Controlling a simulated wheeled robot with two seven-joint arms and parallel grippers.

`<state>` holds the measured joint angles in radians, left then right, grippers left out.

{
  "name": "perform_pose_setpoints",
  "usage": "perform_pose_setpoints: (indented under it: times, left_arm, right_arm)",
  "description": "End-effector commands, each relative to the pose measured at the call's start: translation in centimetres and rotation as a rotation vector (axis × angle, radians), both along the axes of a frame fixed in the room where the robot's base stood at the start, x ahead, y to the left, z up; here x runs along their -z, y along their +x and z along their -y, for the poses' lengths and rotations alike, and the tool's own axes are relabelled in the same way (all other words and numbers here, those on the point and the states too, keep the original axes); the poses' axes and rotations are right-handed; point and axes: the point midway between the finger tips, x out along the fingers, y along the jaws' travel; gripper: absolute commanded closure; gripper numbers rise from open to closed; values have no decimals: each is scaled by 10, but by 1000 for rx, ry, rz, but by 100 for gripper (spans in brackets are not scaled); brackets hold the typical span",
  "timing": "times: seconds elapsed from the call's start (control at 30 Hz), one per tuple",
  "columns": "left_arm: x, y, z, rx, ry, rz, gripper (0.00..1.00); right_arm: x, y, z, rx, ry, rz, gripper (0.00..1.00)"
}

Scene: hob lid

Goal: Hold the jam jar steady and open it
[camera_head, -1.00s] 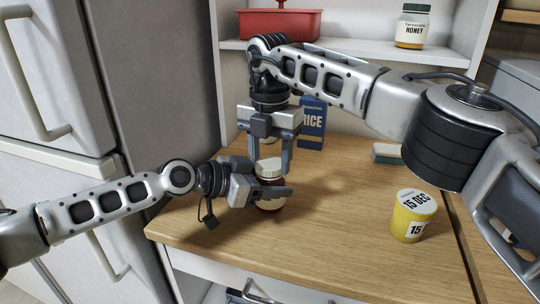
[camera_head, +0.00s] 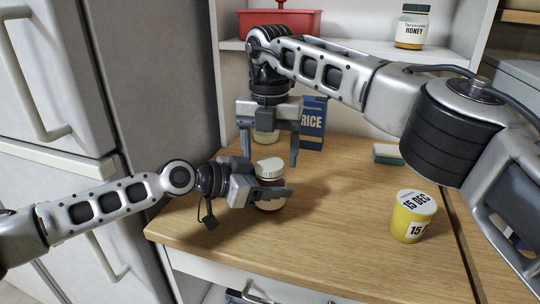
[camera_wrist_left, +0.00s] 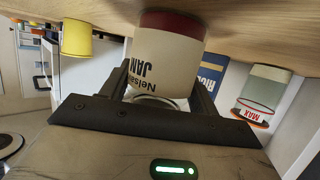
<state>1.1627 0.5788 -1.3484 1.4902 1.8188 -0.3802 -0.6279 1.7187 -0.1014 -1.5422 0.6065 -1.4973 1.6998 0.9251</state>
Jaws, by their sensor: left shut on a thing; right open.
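The jam jar (camera_head: 270,201) stands on the wooden counter, with a pale lid (camera_head: 269,167) on top and dark red at its lower part. Whether the lid is loose cannot be told. My left gripper (camera_head: 272,193) is shut around the jar from the left. In the left wrist view, which is upside down, the fingers hold the jar (camera_wrist_left: 170,55) near its "JAM" label. My right gripper (camera_head: 270,155) points down above and just behind the lid. Its fingers are spread wide and empty.
A blue rice box (camera_head: 312,124) and a clear container with a "MAX" mark (camera_wrist_left: 262,95) stand behind. A yellow tub (camera_head: 412,218) and a sponge (camera_head: 388,154) are to the right. A honey jar (camera_head: 412,27) and red box (camera_head: 279,23) are on the shelf. The counter's middle is clear.

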Motion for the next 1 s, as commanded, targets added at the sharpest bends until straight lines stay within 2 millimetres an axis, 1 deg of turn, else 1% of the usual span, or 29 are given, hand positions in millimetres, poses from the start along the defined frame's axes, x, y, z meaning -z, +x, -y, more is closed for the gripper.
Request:
perform_pose_setpoints:
  times: [0.03, 0.13, 0.23, 0.27, 0.37, 0.53, 0.6, 0.67, 0.77, 0.87, 1.0]
  left_arm:
    - [1, 0, 0, 1, 1, -1, 100]
    - [1, 0, 0, 1, 1, -1, 100]
    - [1, 0, 0, 1, 1, -1, 100]
    - [1, 0, 0, 1, 1, -1, 100]
    - [1, 0, 0, 1, 1, -1, 100]
    - [1, 0, 0, 1, 1, -1, 100]
    - [1, 0, 0, 1, 1, -1, 100]
    - [1, 0, 0, 1, 1, -1, 100]
    - [1, 0, 0, 1, 1, -1, 100]
    - [1, 0, 0, 1, 1, -1, 100]
    - [1, 0, 0, 1, 1, -1, 100]
  right_arm:
    - [-10, 0, -2, -2, 3, 3, 28]
    - [-22, 0, -1, -2, 2, 2, 28]
    - [-30, 0, -1, -1, 1, 1, 28]
    - [-31, 0, -1, -1, 1, 1, 31]
    - [-35, 0, -1, 30, 2, 2, 31]
    - [-54, 1, -2, 274, 3, 6, 31]
    - [-60, 0, -2, 376, 2, 4, 31]
    - [-63, 0, -1, 441, 1, 2, 31]
    - [-61, 0, -1, 495, 0, 0, 31]
    - [-50, 0, 0, 500, -1, -2, 31]
    - [-28, 0, 0, 498, -2, -2, 31]
